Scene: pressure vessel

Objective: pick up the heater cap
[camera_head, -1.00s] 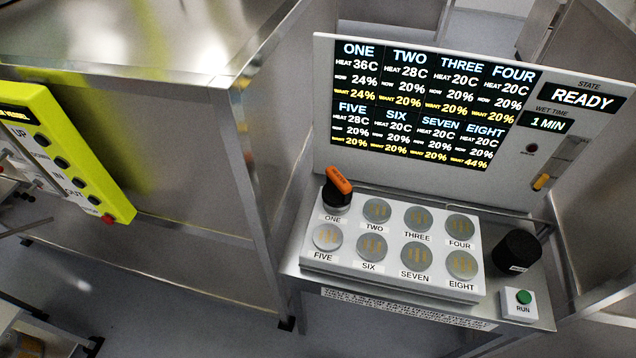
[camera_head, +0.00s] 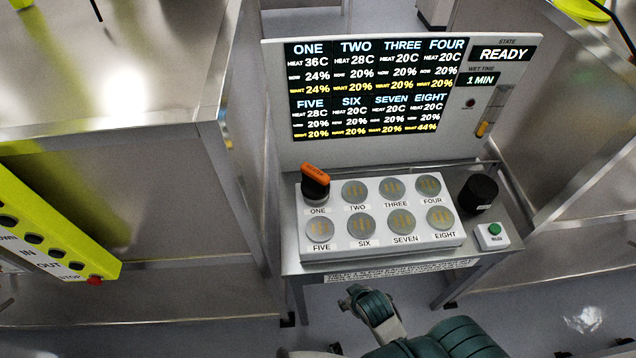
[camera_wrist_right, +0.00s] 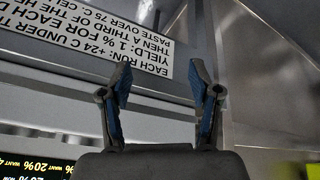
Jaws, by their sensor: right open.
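A black cap with an orange handle (camera_head: 315,182) sits upright on position ONE of the white eight-place block (camera_head: 380,245). A plain black cylinder with a small label (camera_head: 478,194) stands at the block's right; I cannot read the label, so I cannot tell which of the two is the heater cap. My right gripper (camera_head: 358,302) is in front of the bench's front edge, below and apart from both. The right wrist view shows its two blue-padded fingers (camera_wrist_right: 162,85) spread with nothing between them. My left gripper is out of view.
A display panel (camera_head: 272,100) reading READY stands behind the block. A white box with a green RUN button (camera_head: 492,236) is at the bench's right. A printed strip (camera_head: 400,271) lines the front edge. Metal walls flank the bench, and a yellow control panel (camera_head: 50,235) is at left.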

